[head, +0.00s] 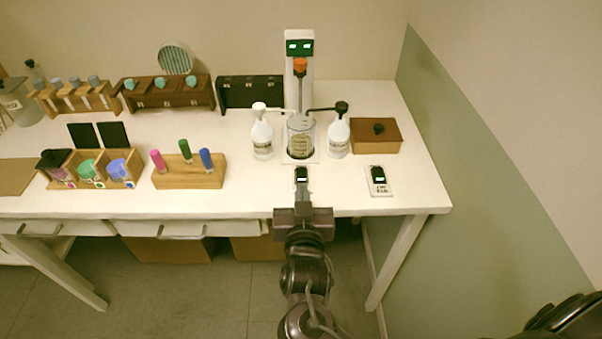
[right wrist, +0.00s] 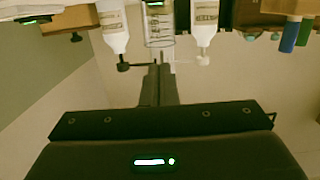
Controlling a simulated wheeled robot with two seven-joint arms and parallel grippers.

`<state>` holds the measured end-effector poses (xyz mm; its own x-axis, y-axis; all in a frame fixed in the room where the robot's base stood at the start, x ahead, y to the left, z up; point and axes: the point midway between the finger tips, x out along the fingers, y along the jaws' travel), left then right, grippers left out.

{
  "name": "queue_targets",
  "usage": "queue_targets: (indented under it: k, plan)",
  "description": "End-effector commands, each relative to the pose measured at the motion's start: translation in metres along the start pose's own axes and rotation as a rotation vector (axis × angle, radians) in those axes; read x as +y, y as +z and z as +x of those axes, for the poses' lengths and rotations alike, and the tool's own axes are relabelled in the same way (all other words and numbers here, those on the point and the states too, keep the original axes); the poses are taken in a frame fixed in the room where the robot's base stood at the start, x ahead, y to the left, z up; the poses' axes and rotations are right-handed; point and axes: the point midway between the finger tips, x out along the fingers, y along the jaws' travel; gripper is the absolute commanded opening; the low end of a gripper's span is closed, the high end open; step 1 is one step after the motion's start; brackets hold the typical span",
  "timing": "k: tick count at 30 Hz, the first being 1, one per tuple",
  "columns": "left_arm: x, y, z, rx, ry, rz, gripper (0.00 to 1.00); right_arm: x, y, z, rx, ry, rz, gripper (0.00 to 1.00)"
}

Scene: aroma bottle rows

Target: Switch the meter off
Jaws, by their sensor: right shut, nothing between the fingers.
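Three lit green displays are in the head view. One is on top of a white stand (head: 300,47) behind the beaker. A small dark one (head: 301,174) is at the table's front, before the beaker. I cannot tell for certain which is the meter. My right gripper (head: 303,196) is shut and empty at the front edge, just in front of the middle display. Its closed fingers (right wrist: 158,72) point toward the beaker in the right wrist view. My left gripper is not in view.
A glass beaker (head: 300,138) stands between two white pump bottles (head: 262,138) (head: 338,137). A brown box (head: 376,137) is at the right. A wooden holder (head: 188,178) with coloured sticks is at the left. The front strip right of the gripper is clear up to the white card (head: 380,192).

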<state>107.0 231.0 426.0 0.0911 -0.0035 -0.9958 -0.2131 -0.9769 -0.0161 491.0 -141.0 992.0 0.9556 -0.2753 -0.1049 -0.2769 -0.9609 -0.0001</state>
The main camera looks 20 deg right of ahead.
Motion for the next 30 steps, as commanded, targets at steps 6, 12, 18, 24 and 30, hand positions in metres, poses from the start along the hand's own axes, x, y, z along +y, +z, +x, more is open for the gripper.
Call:
queue_targets:
  k: [6,12,18,24,30]
  plan:
    - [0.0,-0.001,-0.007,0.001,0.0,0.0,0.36,0.001,-0.003,0.028,0.003,0.002,-0.003,0.0]
    - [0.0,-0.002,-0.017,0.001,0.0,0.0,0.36,0.0,-0.004,0.072,0.003,0.002,-0.003,0.0]
    - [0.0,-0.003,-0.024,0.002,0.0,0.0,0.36,0.0,0.011,0.102,-0.005,0.0,-0.005,0.0]
    - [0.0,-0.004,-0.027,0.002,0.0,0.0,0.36,0.0,0.033,0.107,-0.002,-0.001,-0.002,0.0]
    - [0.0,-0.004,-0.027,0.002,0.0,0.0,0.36,0.0,0.039,0.108,-0.001,-0.002,0.0,0.0]
